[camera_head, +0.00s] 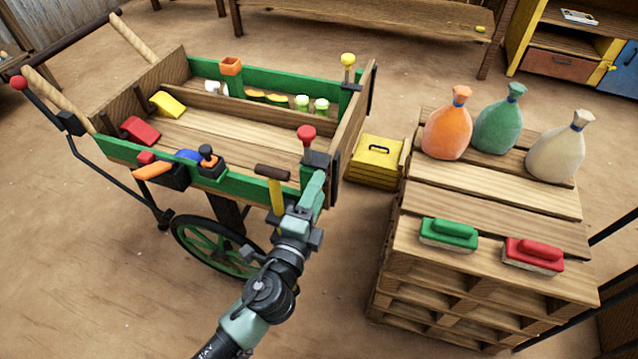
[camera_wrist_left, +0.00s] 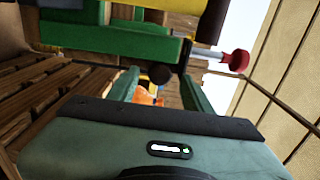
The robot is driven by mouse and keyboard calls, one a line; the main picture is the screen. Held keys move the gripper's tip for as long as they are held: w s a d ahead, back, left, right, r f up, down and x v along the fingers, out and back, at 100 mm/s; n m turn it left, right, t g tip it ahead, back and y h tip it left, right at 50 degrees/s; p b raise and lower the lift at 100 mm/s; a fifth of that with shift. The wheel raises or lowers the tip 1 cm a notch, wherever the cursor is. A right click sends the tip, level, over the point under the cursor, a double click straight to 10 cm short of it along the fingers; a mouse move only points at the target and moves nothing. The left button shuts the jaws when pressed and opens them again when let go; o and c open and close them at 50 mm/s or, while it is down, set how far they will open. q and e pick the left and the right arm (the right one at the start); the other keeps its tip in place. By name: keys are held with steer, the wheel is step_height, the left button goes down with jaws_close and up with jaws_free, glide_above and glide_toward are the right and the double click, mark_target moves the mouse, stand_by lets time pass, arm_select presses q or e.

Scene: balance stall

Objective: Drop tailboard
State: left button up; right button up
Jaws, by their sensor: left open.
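The handcart (camera_head: 165,125) has green side rails and a wooden bed. Its tailboard (camera_head: 353,122) stands upright at the right end. A red-knobbed pin (camera_head: 306,135) sits at the near corner and a yellow-knobbed pin (camera_head: 348,61) at the far corner. My left gripper (camera_head: 313,188) is just below the red knob, close to the near corner; whether it touches the cart is unclear. In the left wrist view its fingers (camera_wrist_left: 160,92) are apart, and the red knob (camera_wrist_left: 238,60) shows to their right, outside them. My right gripper is out of view.
A yellow box (camera_head: 377,162) stands on the floor past the tailboard. A slatted crate stand (camera_head: 490,210) holds several sacks, a green brush (camera_head: 449,234) and a red brush (camera_head: 533,255).

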arm_select(q)
steer(key=shift+x, duration=1.15)
steer(key=shift+c, duration=0.3)
steer(key=c, duration=1)
jaws_close()
steer(key=shift+f, duration=0.15)
